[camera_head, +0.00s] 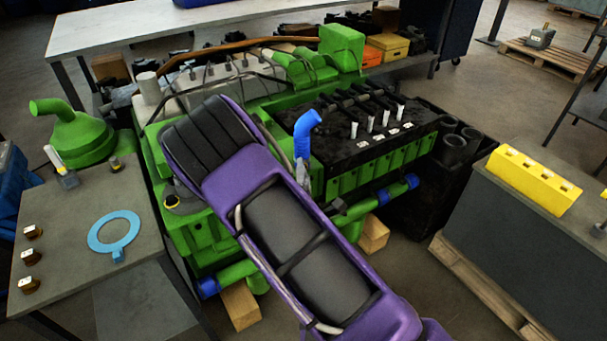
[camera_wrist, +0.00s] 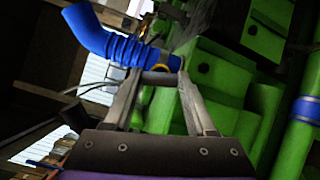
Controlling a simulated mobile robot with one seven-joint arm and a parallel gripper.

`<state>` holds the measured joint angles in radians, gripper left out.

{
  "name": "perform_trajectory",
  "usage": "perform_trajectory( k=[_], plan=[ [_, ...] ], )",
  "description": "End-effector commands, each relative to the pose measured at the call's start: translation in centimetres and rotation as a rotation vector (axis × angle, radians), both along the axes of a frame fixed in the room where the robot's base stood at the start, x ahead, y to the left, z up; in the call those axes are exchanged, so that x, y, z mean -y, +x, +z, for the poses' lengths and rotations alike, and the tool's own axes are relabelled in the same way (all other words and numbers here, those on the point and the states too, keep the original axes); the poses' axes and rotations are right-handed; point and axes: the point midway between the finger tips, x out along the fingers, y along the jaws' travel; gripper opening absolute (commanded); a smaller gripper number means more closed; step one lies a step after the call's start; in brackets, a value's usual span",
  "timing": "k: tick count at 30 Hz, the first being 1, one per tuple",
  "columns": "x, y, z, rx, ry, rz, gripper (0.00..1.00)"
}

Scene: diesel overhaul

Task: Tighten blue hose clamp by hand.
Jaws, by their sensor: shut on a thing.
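The blue hose (camera_head: 306,132) stands bent over the green engine in the head view. In the wrist view the same ribbed blue hose (camera_wrist: 120,46) comes in from the upper left. Its end meets the engine's green side. My gripper (camera_wrist: 158,76) is shut at that end, one finger on each side. The clamp area (camera_wrist: 161,68) shows only as a small yellowish band and is mostly hidden by the fingers. In the head view my gripper (camera_head: 303,172) is just below the hose, partly hidden by my purple arm.
The green engine (camera_head: 345,185) fills the middle. A black cover with white-tipped parts (camera_head: 372,124) lies right of the hose. A table with a light-blue ring (camera_head: 98,243) stands at left. A yellow block (camera_head: 535,180) sits on a bench at right. Green pipes run close to my gripper.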

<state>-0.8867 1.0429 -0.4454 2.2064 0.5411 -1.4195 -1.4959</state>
Motion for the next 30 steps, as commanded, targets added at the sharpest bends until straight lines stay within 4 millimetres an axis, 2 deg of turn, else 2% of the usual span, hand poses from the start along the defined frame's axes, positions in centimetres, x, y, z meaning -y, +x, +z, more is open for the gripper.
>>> perform_trajectory(
  k=[15, 16, 18, 21, 30],
  plan=[
    [-0.01, -0.16, -0.18, -0.007, 0.019, 0.001, 0.01],
    [-0.01, -0.16, -0.18, -0.007, 0.019, 0.001, 0.58],
    [0.00, -0.15, -0.17, -0.007, 0.019, 0.001, 0.71],
    [-0.01, -0.12, -0.13, -0.005, 0.019, 0.000, 0.88],
    [0.01, -0.15, -0.06, -0.004, 0.019, 0.000, 0.88]
  ],
)
